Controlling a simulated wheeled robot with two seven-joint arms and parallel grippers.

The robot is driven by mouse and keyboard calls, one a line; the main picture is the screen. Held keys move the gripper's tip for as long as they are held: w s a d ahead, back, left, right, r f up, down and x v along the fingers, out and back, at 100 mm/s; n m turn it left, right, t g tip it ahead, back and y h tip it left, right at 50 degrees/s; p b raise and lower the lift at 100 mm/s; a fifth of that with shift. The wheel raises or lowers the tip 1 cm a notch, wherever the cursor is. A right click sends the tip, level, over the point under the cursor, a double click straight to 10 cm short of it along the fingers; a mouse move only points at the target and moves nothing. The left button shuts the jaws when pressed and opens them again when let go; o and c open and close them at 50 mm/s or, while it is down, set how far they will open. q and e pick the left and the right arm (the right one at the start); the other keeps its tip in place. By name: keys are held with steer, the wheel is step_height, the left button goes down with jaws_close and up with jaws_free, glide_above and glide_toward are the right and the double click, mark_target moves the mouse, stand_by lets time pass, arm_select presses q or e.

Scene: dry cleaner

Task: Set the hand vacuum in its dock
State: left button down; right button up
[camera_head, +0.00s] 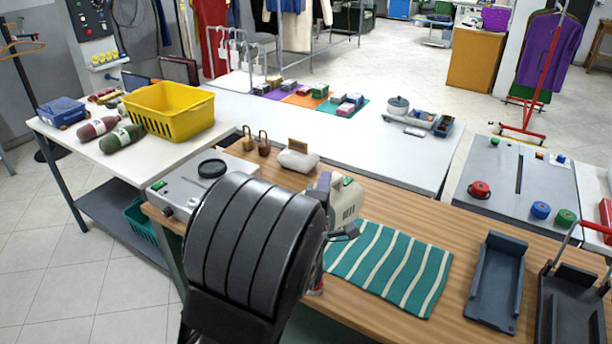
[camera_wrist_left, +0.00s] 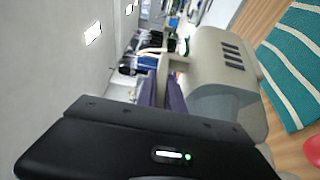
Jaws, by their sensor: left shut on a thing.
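The hand vacuum (camera_head: 345,203) is a beige body with dark vent slots, held above the wooden table. Its vented body fills the upper middle of the left wrist view (camera_wrist_left: 222,62). My left gripper (camera_head: 322,189) is shut on it; my dark arm hides much of the grip and part of the vacuum. A dark grey tray-like holder (camera_head: 496,283) with low raised sides lies on the table, right of the striped towel. A second dark holder (camera_head: 572,306) with a red handle stands at the right edge. I cannot tell which one is the dock. My right gripper is not in view.
A teal and white striped towel (camera_head: 388,268) lies between the vacuum and the holders. Two padlocks (camera_head: 264,143) and a small whitish object (camera_head: 298,161) sit at the table's back left. A red object (camera_wrist_left: 313,150) shows beside the towel. Wood near the grey holder is bare.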

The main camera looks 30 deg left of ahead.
arm_select(q)
steer(key=s+d+f+m+t+h+b, duration=0.1)
steer(key=d+f+m+h+b, duration=0.3)
steer(key=d+f, duration=1)
step_height(320, 180, down, 3)
steer(key=s+h+b, duration=0.1)
steer(key=h+b, duration=0.1)
steer(key=b, duration=0.1)
steer(key=shift+d+r+b, duration=0.15)
steer(key=shift+d+b, duration=0.1)
steer(key=shift+b, duration=0.1)
steer(key=shift+w, duration=0.1)
